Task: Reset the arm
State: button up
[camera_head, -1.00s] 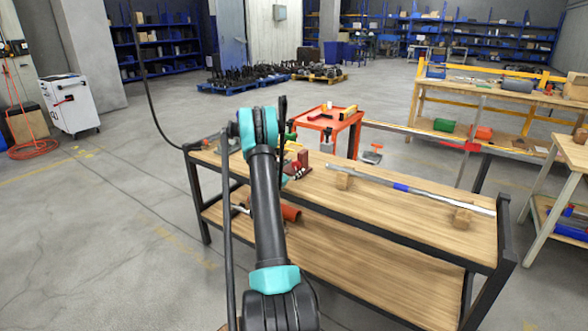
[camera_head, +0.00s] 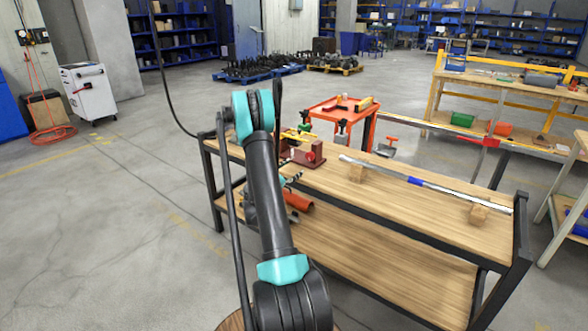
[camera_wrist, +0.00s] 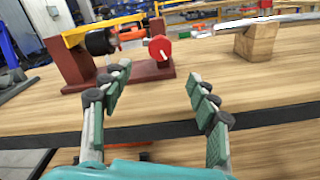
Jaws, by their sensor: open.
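My arm reaches forward over the near edge of a wooden workbench (camera_head: 420,212) in the head view, and it hides part of the bench's left end. My gripper (camera_wrist: 160,92) shows in the wrist view with its two fingers spread wide and nothing between them. Beyond the fingers stands a dark red fixture (camera_wrist: 75,62) with a black cylinder, a yellow bar and a red round knob (camera_wrist: 160,48). The fixture also shows in the head view (camera_head: 308,156), just right of my arm.
A metal rod (camera_head: 440,187) with a blue band rests on wooden blocks (camera_head: 358,173) along the bench. An orange table (camera_head: 338,108) with tools stands behind. Orange tubes (camera_head: 298,201) lie on the lower shelf. The floor at left is clear up to a white cabinet (camera_head: 88,92).

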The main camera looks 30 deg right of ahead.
dwell(0.3)
jog(key=s+a+r+m+g+y, duration=0.1)
jog(key=s+a+r+m+y, duration=0.2)
jog(key=s+a+m+y, duration=0.25)
jog(key=s+a+r+m+y, duration=0.2)
jog(key=s+a+m, duration=0.3)
jog(key=a, duration=0.4)
jog(key=s+a+f+m+g+y, duration=0.1)
jog(key=s+a+f+m+y, duration=0.2)
jog(key=s+a, duration=1.9)
jog(key=s+m+y, duration=0.2)
jog(key=m+y, duration=0.2)
jog(key=y, duration=0.2)
jog(key=shift+s+a+f+m+g, duration=0.2)
jog(key=shift+a+f+m+g, duration=0.1)
jog(key=shift+a+f+m, duration=0.1)
